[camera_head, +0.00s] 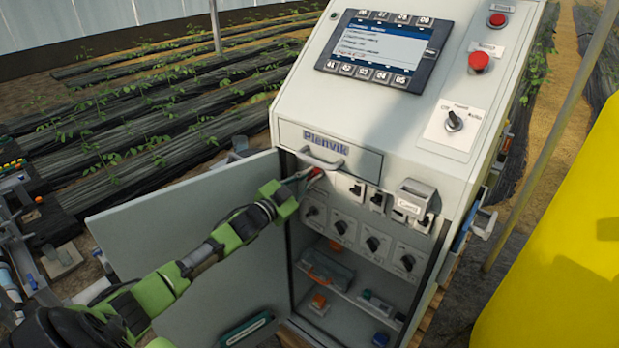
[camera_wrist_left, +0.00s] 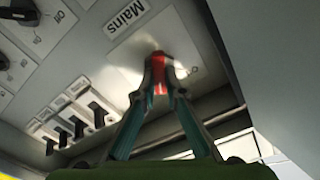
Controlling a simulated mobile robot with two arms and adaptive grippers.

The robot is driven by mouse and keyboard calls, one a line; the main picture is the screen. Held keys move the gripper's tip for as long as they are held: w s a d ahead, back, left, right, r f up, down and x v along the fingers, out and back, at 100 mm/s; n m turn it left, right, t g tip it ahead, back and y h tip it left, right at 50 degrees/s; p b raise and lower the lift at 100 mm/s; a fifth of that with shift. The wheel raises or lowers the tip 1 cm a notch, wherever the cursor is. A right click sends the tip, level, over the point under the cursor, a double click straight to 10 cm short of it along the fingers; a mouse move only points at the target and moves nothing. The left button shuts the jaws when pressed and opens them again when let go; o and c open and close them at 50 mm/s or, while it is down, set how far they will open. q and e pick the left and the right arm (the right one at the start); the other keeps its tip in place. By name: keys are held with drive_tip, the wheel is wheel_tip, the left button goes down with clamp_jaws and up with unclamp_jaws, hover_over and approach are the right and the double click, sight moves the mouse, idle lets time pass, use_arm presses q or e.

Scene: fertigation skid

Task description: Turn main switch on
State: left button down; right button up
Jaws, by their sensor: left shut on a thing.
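The main switch is a red handle (camera_wrist_left: 159,65) on a light plate labelled "Mains" in the left wrist view. In the head view the red handle (camera_head: 316,173) sits at the upper left inside the open cabinet (camera_head: 347,125). My left gripper (camera_head: 308,177) reaches in from the left past the open door. In the left wrist view the fingertips of my left gripper (camera_wrist_left: 158,72) are closed on the red handle. The fingers hide part of the handle, and I cannot tell its exact angle. My right gripper does not show.
The cabinet door (camera_head: 180,225) stands open to the left, below and behind my left arm. Several black rotary knobs (camera_head: 373,243) and small switches (camera_head: 356,189) are right of the red handle. A shelf with loose parts is below. A yellow tank (camera_head: 560,240) stands at the right.

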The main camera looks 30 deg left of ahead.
use_arm(q)
drive_tip(key=shift+f+m, duration=0.1)
drive_tip(key=shift+m, duration=1.2)
drive_tip(key=shift+d, duration=0.1)
drive_tip(key=c, duration=2.1)
unclamp_jaws()
drive_tip(key=shift+s, duration=0.1)
drive_tip(key=s, duration=0.8)
drive_tip(key=s+a, duration=0.1)
drive_tip(key=s, duration=0.3)
